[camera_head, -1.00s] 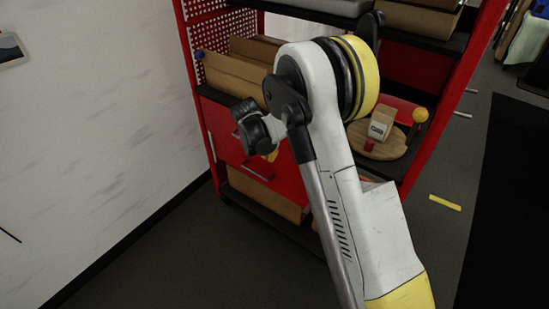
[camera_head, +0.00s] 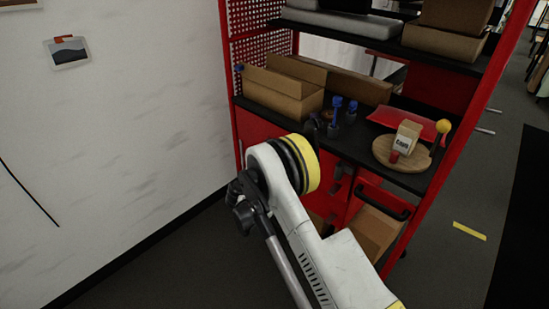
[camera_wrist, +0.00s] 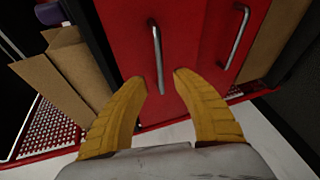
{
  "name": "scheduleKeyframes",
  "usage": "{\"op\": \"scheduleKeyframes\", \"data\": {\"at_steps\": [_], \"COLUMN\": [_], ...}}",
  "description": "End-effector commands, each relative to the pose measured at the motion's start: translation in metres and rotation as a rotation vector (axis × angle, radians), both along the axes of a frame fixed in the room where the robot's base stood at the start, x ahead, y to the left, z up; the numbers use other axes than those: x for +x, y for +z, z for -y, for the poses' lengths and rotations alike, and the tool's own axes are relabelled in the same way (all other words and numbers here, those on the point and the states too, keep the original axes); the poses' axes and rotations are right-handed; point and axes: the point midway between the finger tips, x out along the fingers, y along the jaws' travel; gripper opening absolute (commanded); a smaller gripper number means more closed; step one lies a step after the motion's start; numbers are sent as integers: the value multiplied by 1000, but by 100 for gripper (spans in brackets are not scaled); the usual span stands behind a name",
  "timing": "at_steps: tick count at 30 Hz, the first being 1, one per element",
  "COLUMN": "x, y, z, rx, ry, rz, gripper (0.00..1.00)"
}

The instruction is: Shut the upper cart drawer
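The red upper cart drawer (camera_head: 256,130) shows in part in the head view, left of my arm. The arm hides its handle there. In the sideways wrist view, two red drawer fronts fill the middle. The upper drawer front (camera_wrist: 125,35) appears to be the left one, with a silver bar handle (camera_wrist: 157,58). The lower drawer front (camera_wrist: 208,55) lies to its right, with another silver handle (camera_wrist: 237,38). My gripper (camera_wrist: 160,82) is open, its yellow fingers on either side of the upper handle's near end. Contact and drawer extension cannot be told.
The cart's shelf holds an open cardboard box (camera_head: 283,92), blue-topped items (camera_head: 337,108), a red tray (camera_head: 405,122) and a round wooden board (camera_head: 388,150). A black handle (camera_head: 385,202) projects at the right. White wall (camera_head: 120,140) stands left; dark floor (camera_head: 150,270) is clear.

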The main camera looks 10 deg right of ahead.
Motion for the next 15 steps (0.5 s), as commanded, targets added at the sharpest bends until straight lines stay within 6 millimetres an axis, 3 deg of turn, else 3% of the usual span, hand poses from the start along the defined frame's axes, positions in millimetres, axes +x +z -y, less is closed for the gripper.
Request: {"op": "scheduleKeyframes", "data": {"at_steps": [5,15], "x": [5,53], "y": [-3,-16], "z": [-11,19], "rx": [52,54], "ry": [17,14], "rz": [101,104], "gripper": [34,34]}}
